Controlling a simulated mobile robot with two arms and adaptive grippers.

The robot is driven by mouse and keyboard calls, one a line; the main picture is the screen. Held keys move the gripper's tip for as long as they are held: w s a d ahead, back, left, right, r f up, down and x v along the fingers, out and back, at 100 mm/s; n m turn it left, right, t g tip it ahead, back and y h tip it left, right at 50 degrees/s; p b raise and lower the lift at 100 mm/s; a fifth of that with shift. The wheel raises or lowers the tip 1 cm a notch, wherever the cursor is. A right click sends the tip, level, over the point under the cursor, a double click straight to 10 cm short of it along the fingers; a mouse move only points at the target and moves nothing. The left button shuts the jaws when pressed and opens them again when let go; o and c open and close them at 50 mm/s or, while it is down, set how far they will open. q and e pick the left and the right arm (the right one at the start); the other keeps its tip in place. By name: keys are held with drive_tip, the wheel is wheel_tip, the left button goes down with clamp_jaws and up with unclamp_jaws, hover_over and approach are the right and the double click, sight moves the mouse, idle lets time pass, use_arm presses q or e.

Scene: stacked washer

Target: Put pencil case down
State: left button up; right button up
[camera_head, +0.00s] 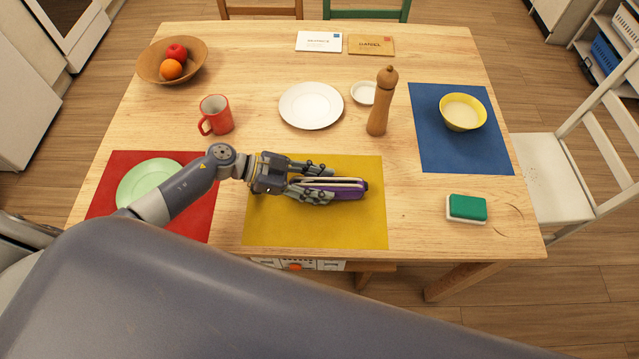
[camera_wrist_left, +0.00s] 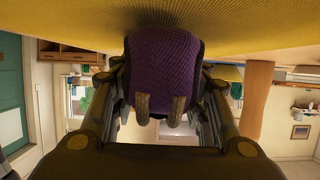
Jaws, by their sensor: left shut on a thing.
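The purple pencil case (camera_head: 350,191) is over the yellow mat (camera_head: 300,230) at the near middle of the table. My left gripper (camera_head: 318,188) is shut on the pencil case, with its fingers on both sides of it. In the left wrist view the purple woven case (camera_wrist_left: 163,68) fills the space between the fingers, close to the yellow mat (camera_wrist_left: 60,28). I cannot tell whether the case touches the mat. My right gripper is not in view.
A red mat (camera_head: 195,220) with a green plate (camera_head: 148,181) lies to the left. A red mug (camera_head: 217,115), white plate (camera_head: 311,106) and pepper mill (camera_head: 380,103) stand behind. A blue mat (camera_head: 440,145) with a yellow bowl (camera_head: 462,112) and a green sponge (camera_head: 467,207) are to the right.

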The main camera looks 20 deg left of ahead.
use_arm(q)
drive_tip(key=shift+f, duration=0.2)
drive_tip(key=shift+f, duration=0.1)
drive_tip(key=o, duration=1.1)
drive_tip(key=shift+o, duration=0.2)
drive_tip(key=shift+s, duration=0.1)
drive_tip(key=shift+r, duration=0.2)
drive_tip(key=shift+s+a, duration=0.1)
drive_tip(key=shift+a, duration=0.25)
drive_tip(key=b+v, duration=0.2)
drive_tip(key=v, duration=0.8)
drive_tip(key=shift+a+r, duration=0.1)
drive_tip(key=shift+a, duration=0.1)
drive_tip(key=shift+s+a+r, duration=0.1)
drive_tip(key=shift+a+r, duration=0.2)
drive_tip(key=shift+a, duration=0.05)
